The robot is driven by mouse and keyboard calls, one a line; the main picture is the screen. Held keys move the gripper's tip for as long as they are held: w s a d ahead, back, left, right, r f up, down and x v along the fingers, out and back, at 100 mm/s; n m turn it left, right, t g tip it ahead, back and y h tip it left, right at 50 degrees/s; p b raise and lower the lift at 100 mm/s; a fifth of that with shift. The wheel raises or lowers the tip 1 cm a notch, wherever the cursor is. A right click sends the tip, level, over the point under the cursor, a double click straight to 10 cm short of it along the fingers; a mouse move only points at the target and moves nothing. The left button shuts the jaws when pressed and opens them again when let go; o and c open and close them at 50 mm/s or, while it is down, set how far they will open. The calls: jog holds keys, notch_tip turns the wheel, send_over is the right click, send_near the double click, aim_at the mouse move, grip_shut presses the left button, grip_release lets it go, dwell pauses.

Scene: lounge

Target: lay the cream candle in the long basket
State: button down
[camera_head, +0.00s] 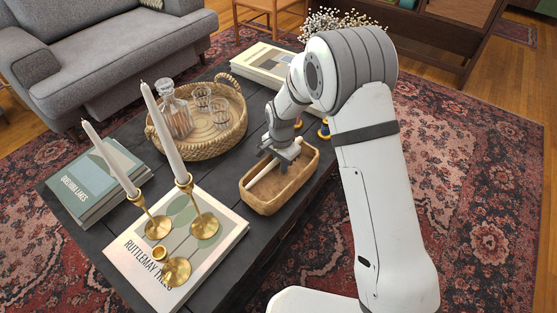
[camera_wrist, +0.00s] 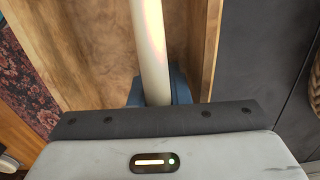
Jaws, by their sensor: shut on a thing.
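The cream candle (camera_head: 261,172) is held in my gripper (camera_head: 284,153), low at the long basket (camera_head: 270,205). The basket is a tan, open, oblong container near the table's right edge. In the head view the candle lies slanted within the basket's outline, roughly along its length. In the wrist view the candle (camera_wrist: 152,45) runs up from between the blue-grey fingers (camera_wrist: 156,92), with the basket's brown inside (camera_wrist: 75,50) around it. My gripper is shut on the candle. Whether the candle touches the basket floor, I cannot tell.
Two white candles (camera_head: 109,158) (camera_head: 166,135) stand tilted in brass holders on a book (camera_head: 222,246); another holder (camera_head: 177,270) is empty. A round wicker tray (camera_head: 226,133) holds a decanter and glasses. Books (camera_head: 92,190) lie left. The dark table (camera_head: 140,117) has little free room.

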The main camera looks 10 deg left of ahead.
jog(key=shift+s+d+f, duration=0.1)
jog(key=shift+s+f, duration=0.1)
jog(key=shift+f, duration=0.3)
jog(key=c, duration=1.3)
grip_release()
jog(key=shift+f, duration=0.1)
jog(key=r+p, duration=0.1)
jog(key=r, duration=0.5)
jog(key=r+p, duration=0.1)
jog(key=r, duration=0.2)
jog(key=shift+w+a+p, duration=0.2)
jog(key=shift+a+p, duration=0.05)
jog(key=shift+p, duration=0.05)
